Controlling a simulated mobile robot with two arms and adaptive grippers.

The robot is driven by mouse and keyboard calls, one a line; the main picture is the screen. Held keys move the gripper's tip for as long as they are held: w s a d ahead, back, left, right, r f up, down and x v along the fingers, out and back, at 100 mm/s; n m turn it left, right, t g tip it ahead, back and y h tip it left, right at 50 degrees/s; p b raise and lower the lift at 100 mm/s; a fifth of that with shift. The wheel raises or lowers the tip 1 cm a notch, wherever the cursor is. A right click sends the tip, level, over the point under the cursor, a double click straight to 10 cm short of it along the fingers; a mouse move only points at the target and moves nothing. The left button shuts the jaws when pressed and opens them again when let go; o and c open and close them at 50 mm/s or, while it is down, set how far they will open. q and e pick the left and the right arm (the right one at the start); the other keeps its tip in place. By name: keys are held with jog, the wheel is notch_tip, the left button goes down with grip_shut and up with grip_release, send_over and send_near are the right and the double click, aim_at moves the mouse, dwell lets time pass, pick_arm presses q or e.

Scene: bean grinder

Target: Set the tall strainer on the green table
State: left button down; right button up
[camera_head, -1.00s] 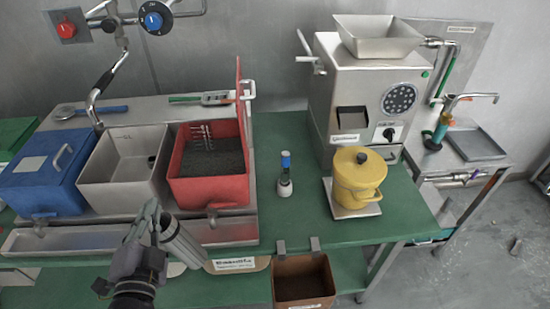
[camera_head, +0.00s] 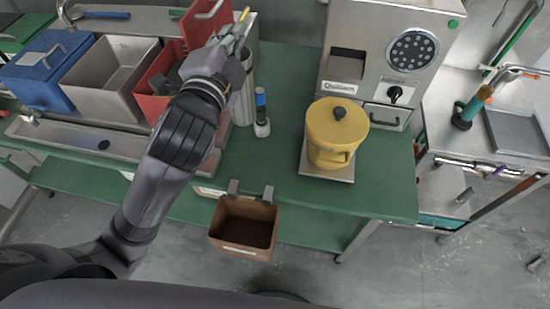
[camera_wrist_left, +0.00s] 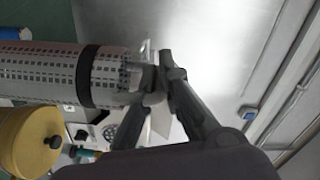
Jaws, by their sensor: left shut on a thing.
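The tall strainer (camera_wrist_left: 50,72) is a metal cylinder with rows of small holes and a black band. In the head view its silver body (camera_head: 244,98) shows roughly upright beside the red bin, above or on the green table (camera_head: 285,150). I cannot tell whether its base touches the table. My left gripper (camera_head: 238,38) is shut on the strainer's top end; in the wrist view the fingertips (camera_wrist_left: 151,78) pinch its small tab. The gripper and arm hide part of the strainer and the red bin. My right gripper is out of view.
A small blue-capped bottle (camera_head: 261,112) stands close right of the strainer. A yellow pot (camera_head: 335,135) sits on a scale farther right, before the grinder (camera_head: 375,60). A brown box (camera_head: 243,228) hangs at the front edge. Green tabletop between bottle and pot is clear.

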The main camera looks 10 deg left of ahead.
pick_arm(q)
jog(key=b, duration=0.2)
send_over(240, 125)
jog(key=w, duration=0.3)
notch_tip(240, 125, down, 10)
jog(key=r, duration=0.1)
notch_tip(240, 125, down, 6)
jog(key=shift+s+d+r+b, duration=0.15)
jog(key=shift+r+b, duration=0.05)
jog(key=shift+b, duration=0.15)
jog(key=shift+f, duration=0.65)
jog(key=shift+f+b, duration=0.5)
jog(key=shift+f, duration=1.5)
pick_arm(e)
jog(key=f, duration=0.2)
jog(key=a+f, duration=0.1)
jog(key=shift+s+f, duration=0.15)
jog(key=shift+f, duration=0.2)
pick_arm(q)
jog(key=shift+f, duration=0.1)
jog(key=c, duration=1.8)
grip_release()
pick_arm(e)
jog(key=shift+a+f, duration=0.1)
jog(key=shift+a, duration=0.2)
